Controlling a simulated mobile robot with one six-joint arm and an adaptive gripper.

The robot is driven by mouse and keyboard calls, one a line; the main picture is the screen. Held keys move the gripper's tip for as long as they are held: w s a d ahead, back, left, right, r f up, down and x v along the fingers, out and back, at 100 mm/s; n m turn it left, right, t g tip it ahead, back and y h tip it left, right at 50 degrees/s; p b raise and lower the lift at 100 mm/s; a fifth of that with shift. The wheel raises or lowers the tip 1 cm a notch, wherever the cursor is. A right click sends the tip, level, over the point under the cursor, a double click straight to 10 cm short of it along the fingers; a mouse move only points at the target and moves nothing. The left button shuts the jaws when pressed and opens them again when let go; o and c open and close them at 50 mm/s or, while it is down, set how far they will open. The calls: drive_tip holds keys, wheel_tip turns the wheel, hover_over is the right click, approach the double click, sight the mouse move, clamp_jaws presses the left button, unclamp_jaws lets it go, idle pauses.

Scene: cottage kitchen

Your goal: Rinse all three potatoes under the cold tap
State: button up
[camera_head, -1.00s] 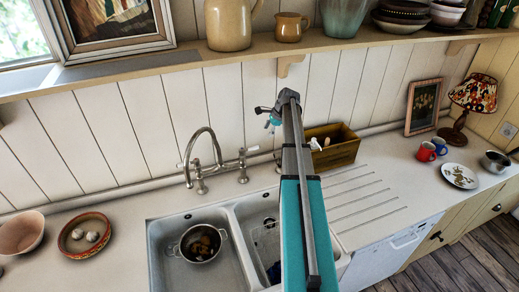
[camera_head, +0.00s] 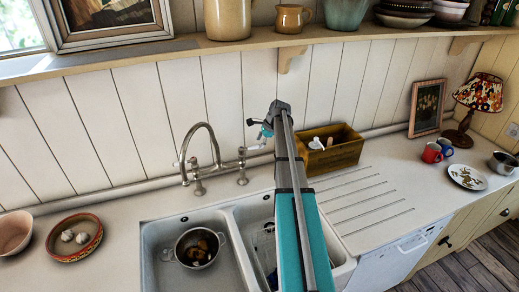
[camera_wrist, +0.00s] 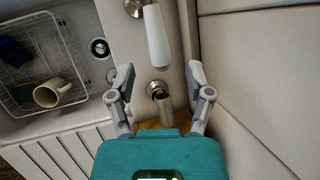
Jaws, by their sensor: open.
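The potatoes are brown lumps in a metal pan with handles (camera_head: 199,235), which stands in the left sink basin (camera_head: 155,262). I cannot count them clearly. The chrome mixer tap (camera_head: 194,150) arches over the back of the sink, with its outlet above the left basin. Its right-hand lever (camera_head: 257,147) points right. My gripper (camera_head: 262,128) is beside and slightly above that lever's end. In the wrist view my gripper (camera_wrist: 158,80) is open and empty. A white lever handle (camera_wrist: 157,38) and a metal cylinder-like piece (camera_wrist: 158,90) show between and beyond the fingers.
A wooden box (camera_head: 335,155) with pale items stands right of the tap. A wire rack (camera_wrist: 40,62) with a mug (camera_wrist: 52,92) is in the right basin. A dish with garlic (camera_head: 74,250) is at left. A shelf (camera_head: 225,48) runs overhead. The ridged drainer (camera_head: 365,205) is clear.

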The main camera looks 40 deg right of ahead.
drive_tip(key=shift+b+x, duration=0.6)
drive_tip(key=shift+x, duration=0.4)
